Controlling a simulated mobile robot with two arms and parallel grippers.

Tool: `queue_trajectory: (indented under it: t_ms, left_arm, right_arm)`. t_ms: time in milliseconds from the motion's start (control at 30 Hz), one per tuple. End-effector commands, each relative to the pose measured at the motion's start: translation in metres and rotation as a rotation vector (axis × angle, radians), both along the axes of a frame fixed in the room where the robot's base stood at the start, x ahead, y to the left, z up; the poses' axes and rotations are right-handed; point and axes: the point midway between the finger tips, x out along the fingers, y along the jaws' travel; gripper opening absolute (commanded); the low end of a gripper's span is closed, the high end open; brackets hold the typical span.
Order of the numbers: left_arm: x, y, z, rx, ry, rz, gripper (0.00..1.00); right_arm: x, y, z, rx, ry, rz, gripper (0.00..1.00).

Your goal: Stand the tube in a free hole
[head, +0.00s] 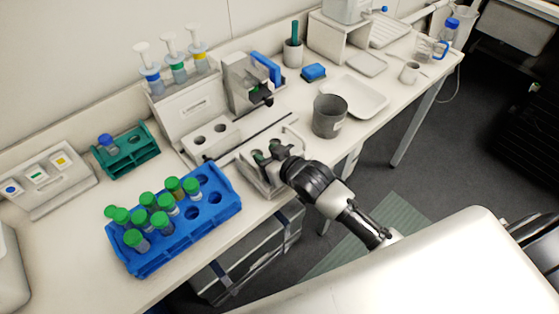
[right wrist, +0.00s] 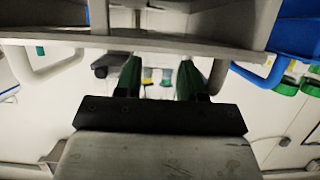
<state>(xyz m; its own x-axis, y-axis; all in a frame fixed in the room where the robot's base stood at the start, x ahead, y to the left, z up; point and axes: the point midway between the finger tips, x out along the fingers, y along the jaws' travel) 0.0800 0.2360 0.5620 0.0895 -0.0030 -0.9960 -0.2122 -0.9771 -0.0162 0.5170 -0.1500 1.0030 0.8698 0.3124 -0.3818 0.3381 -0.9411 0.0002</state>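The blue rack (head: 185,240) stands at the table's front edge in the head view. Several green-capped tubes (head: 142,218) stand in it, mostly toward its left. Holes at its right end, such as one hole (head: 214,198), are empty. A blue-capped tube (head: 106,143) stands in a teal rack (head: 128,162). My left gripper is not in view.
A grey device (head: 245,82) and a white two-hole block (head: 208,138) stand behind my right gripper. A grey cup (head: 328,117) and a white tray (head: 358,97) are to its right. Pump bottles (head: 173,62) stand at the back.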

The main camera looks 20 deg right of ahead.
Motion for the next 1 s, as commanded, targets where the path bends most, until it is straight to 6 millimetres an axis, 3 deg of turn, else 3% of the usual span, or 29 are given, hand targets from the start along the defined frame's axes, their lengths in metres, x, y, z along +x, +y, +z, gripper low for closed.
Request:
queue_trajectory:
  t_ms: [600,1000]
  left_arm:
    - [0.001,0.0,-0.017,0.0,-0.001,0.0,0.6]
    - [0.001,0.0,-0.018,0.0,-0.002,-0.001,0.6]
  right_arm:
    - [-0.092,-0.033,0.038,-0.001,0.002,0.0,0.4]
    - [-0.102,-0.037,0.044,0.0,0.002,0.0,0.4]
